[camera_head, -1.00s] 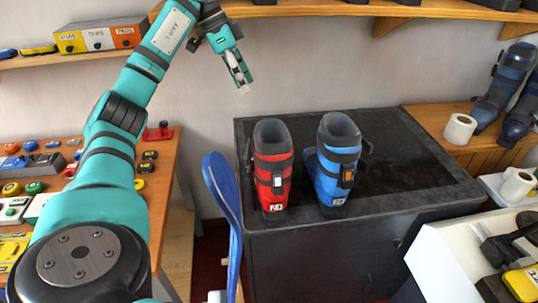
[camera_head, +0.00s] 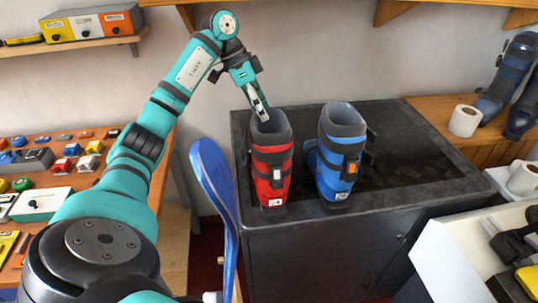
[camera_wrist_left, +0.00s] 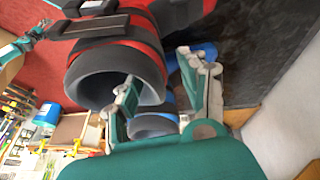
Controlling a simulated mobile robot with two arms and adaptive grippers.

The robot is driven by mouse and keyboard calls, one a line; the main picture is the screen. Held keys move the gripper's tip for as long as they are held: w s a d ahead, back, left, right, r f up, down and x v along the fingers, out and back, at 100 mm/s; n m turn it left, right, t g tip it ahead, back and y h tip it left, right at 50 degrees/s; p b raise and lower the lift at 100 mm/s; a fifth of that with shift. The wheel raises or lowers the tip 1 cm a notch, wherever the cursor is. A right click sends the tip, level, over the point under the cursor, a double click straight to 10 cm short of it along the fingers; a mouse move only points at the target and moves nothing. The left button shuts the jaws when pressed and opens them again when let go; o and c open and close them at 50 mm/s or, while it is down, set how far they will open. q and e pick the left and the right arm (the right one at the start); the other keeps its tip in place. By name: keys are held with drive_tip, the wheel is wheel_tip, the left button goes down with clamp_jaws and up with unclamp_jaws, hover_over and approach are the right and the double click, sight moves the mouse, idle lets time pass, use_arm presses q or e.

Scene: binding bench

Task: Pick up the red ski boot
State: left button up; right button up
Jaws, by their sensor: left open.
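The red ski boot (camera_head: 271,170) stands upright at the left front of the dark bench top (camera_head: 420,170), with a dark grey cuff and buckles. The blue ski boot (camera_head: 341,160) stands upright just to its right. My left gripper (camera_head: 262,117) is open and points down at the cuff opening of the red boot. In the left wrist view, one finger of my left gripper (camera_wrist_left: 160,68) overlaps the opening of the red boot (camera_wrist_left: 142,22) and the other lies outside its rim. I cannot tell whether either touches it. My right gripper is not in view.
A blue ski (camera_head: 215,185) stands upright at the bench's left. More dark blue boots (camera_head: 505,75) and a paper roll (camera_head: 464,121) sit on the right wooden bench. A wall shelf (camera_head: 330,12) runs overhead. The bench top right of the blue boot is clear.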

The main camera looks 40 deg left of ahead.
sight(268, 125)
use_arm(q)
drive_tip(key=shift+s+p+x, duration=0.1)
drive_tip(key=shift+p+x, duration=0.25)
drive_tip(key=shift+x, duration=1)
drive_tip(key=shift+s+p+x, duration=0.15)
drive_tip(key=shift+p+x, duration=0.2)
drive_tip(key=shift+x, duration=1)
clamp_jaws()
drive_tip(key=shift+w, duration=0.1)
